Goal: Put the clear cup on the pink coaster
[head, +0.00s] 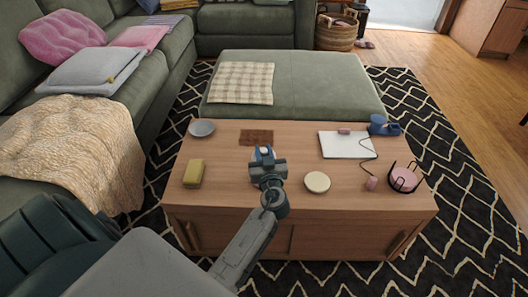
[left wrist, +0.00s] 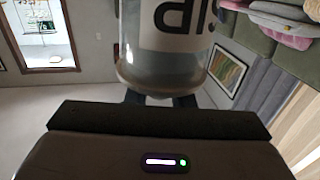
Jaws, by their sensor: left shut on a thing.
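The clear cup (left wrist: 165,68), with a white label and dark lettering, fills the upper middle of the left wrist view. My left gripper (head: 266,160) is shut on it; in the head view the gripper hides most of the cup. They are over the middle of the wooden table, in front of the brown mat; I cannot tell their height. A pink disc (head: 402,179), which looks like the pink coaster, sits inside a black wire holder at the table's right end, well to the right of the gripper. My right gripper does not show.
On the wooden table (head: 225,180) are a cream disc (head: 317,182), a yellow block (head: 194,173), a grey bowl (head: 202,128), a brown mat (head: 255,137), a white notebook (head: 340,147), a blue mug (head: 379,125) and a small pink object (head: 371,183) on a cord. A green ottoman (head: 315,85) stands behind.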

